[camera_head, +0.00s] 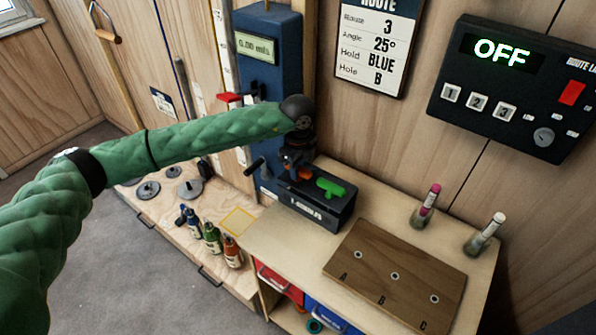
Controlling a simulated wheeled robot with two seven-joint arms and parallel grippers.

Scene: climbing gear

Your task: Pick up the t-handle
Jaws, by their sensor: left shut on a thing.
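My left arm reaches in from the left, and its dark gripper (298,164) points down over the back left part of a black holder box (322,213). The gripper is shut on an orange handle (304,174), which I take for a t-handle; only a small part shows between and below the fingers. Whether it is clear of the holder cannot be told. A green t-handle (331,188) sits in the holder, just right of the gripper. My right gripper is not in view.
A wooden board (395,285) marked A, B, C lies on the bench, with two upright markers (425,205) behind it. A blue gauge column (272,70) stands behind the gripper. Bottles (212,240) and weights (190,189) sit on the lower shelf. A control panel reads OFF.

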